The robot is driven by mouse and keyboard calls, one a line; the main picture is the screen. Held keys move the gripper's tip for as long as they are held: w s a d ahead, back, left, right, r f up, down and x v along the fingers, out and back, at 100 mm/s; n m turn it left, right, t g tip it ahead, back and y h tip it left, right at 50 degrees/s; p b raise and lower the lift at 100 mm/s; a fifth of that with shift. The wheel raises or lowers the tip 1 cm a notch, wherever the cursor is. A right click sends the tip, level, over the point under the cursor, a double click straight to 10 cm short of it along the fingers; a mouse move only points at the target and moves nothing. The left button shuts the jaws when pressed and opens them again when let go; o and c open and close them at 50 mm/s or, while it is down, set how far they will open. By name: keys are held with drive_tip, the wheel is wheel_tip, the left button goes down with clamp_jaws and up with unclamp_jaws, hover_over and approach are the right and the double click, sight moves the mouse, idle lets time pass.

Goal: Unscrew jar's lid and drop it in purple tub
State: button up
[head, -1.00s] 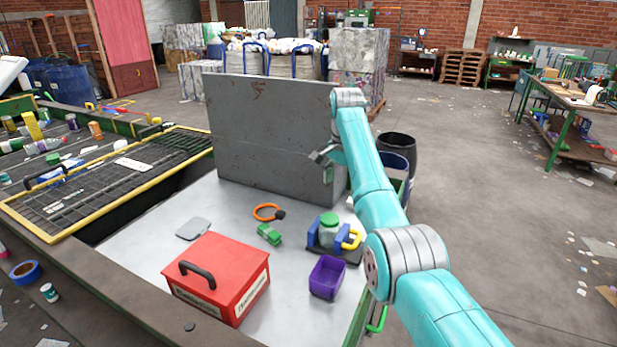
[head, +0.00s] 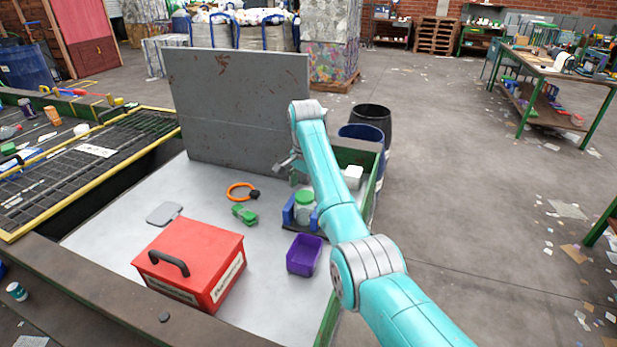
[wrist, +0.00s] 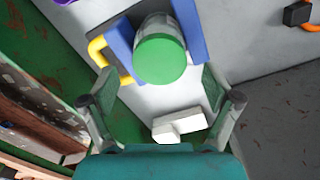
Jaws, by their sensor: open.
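The jar (head: 304,210) stands upright with its green lid (head: 305,197) on, held between the blue jaws of a holder (head: 288,212) on the grey table. In the wrist view the green lid (wrist: 160,60) is just beyond my fingertips, in line with the gap between them. My gripper (wrist: 165,88) is open and empty, with its fingers apart and not touching the lid. In the head view my arm partly hides the holder and the gripper shows only in part (head: 288,163). The purple tub (head: 304,255) is in front of the holder and looks empty.
A red box (head: 190,262) with a black handle stands left of the tub. A green clip-like item (head: 244,214) and an orange ring (head: 240,191) lie left of the jar. A grey panel (head: 235,110) rises behind. A white block (wrist: 180,124) lies near the jar.

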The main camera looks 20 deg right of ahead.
drive_tip(key=shift+f, duration=0.45)
drive_tip(key=c, duration=1.2)
drive_tip(key=shift+f, duration=0.15)
drive_tip(key=n, duration=0.3)
drive_tip(key=shift+s+f+n, duration=0.1)
drive_tip(key=shift+n, duration=0.3)
drive_tip(key=shift+f+n, duration=0.1)
drive_tip(key=shift+n, duration=0.9)
